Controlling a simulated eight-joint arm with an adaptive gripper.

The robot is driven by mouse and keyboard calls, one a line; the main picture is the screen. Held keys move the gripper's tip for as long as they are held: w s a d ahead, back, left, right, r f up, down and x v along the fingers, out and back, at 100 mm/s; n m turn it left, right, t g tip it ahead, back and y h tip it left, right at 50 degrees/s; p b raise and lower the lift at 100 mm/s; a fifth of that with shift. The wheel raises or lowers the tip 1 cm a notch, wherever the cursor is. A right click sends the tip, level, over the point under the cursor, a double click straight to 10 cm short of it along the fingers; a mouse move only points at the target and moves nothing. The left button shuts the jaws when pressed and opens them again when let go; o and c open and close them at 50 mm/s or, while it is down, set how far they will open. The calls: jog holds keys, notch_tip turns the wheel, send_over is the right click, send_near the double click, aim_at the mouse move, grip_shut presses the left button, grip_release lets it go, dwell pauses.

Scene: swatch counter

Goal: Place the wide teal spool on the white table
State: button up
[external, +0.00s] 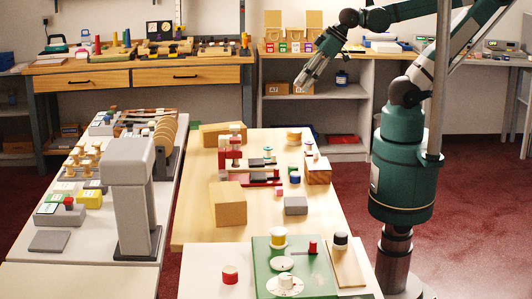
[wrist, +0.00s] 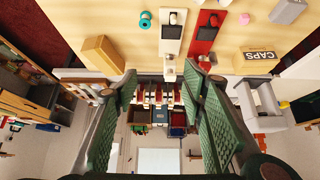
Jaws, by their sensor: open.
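The wide teal spool (wrist: 146,19) shows in the wrist view on the pale wooden table, left of a white strip. A small teal round piece (external: 269,160) shows in the external view by the red, white and black stands; I cannot tell whether it is the same spool. My gripper (external: 305,80) is raised in the air beyond the far end of the wooden table, apart from the spools. In the wrist view its green fingers (wrist: 160,76) are spread with nothing held between them. The white table (external: 205,258) stands at the front, adjoining the wooden table.
Wooden blocks (external: 229,203) and a grey block (external: 296,205) stand on the wooden table. A tall grey post (external: 134,195) rises at left.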

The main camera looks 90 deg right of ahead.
jog(key=shift+w, duration=0.1)
jog(key=m+g, duration=0.7)
jog(key=m, duration=1.2)
send_over(268, 148)
notch_tip(268, 148, down, 20)
jog(key=shift+r+p, duration=0.15)
jog(key=shift+p, duration=0.3)
jog(key=shift+d+f+m, duration=0.1)
jog(key=shift+f+m, duration=0.3)
jog(key=shift+f, duration=0.4)
jog(key=shift+f, duration=0.15)
jog(key=shift+f, duration=1.15)
jog(key=shift+f+b, duration=0.1)
jog(key=shift+b, duration=0.2)
